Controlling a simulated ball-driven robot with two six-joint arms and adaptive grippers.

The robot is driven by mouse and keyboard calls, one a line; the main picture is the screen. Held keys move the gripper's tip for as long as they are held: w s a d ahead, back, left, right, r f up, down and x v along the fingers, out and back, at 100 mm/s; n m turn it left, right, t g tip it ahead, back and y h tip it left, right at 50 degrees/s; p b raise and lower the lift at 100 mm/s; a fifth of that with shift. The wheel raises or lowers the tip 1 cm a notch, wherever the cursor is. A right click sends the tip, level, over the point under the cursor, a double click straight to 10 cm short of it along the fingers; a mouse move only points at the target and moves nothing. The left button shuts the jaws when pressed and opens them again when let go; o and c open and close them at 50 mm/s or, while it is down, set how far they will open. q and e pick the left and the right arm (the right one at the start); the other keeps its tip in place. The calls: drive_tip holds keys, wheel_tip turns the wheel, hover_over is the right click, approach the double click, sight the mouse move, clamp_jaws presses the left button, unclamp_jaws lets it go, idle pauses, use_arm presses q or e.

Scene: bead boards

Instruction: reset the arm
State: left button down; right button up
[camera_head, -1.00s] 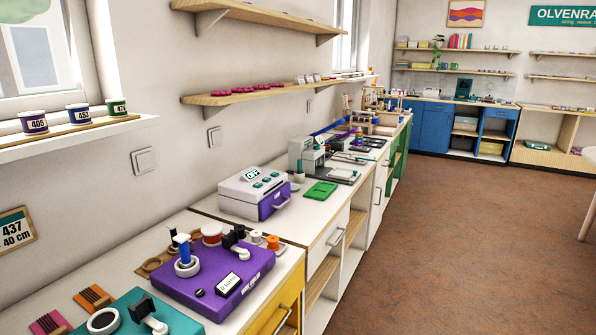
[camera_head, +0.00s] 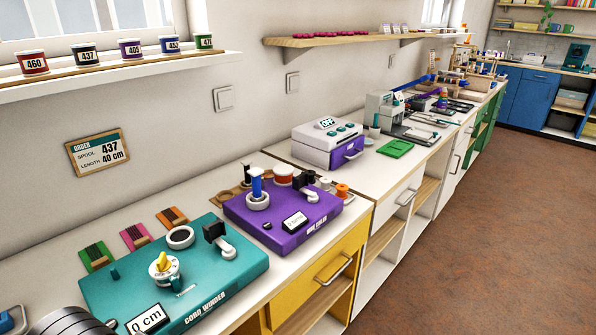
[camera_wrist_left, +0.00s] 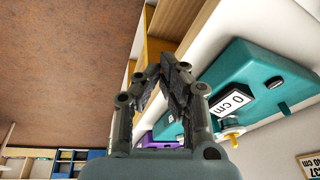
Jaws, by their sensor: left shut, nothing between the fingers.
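My left gripper (camera_wrist_left: 163,66) shows in the left wrist view. Its dark fingers come together at the tips and hold nothing. It is in the air beside the counter, with the brown floor behind it. The teal cord winder (camera_head: 213,282) lies on the front counter in the head view, with a yellow knob (camera_head: 163,262) and a display reading 0 cm (camera_head: 148,319). The winder also shows in the wrist view (camera_wrist_left: 245,75), right of the gripper and apart from it. My right gripper is in neither view.
A purple machine (camera_head: 284,238) with a blue post stands beyond the winder. Small coloured cord cards (camera_head: 135,236) lie behind the winder. Several numbered spools (camera_head: 84,56) stand on the window shelf. An order sign (camera_head: 97,152) reads spool 437, length 40 cm. The floor at right is open.

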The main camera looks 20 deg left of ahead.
use_arm(q)
drive_tip(key=s+a+f+g+b, duration=0.1)
drive_tip(key=s+f+b, duration=0.2)
drive_tip(key=f, duration=1)
drive_tip(key=s+a+f+b, duration=0.1)
drive_tip(key=s+f+b, duration=0.2)
drive_tip(key=f, duration=1)
drive_tip(key=s+f+g+b, duration=0.1)
drive_tip(key=s+f+b, duration=0.5)
drive_tip(key=s+f, duration=1)
drive_tip(key=shift+a+f, duration=0.15)
drive_tip(key=shift+a, duration=0.05)
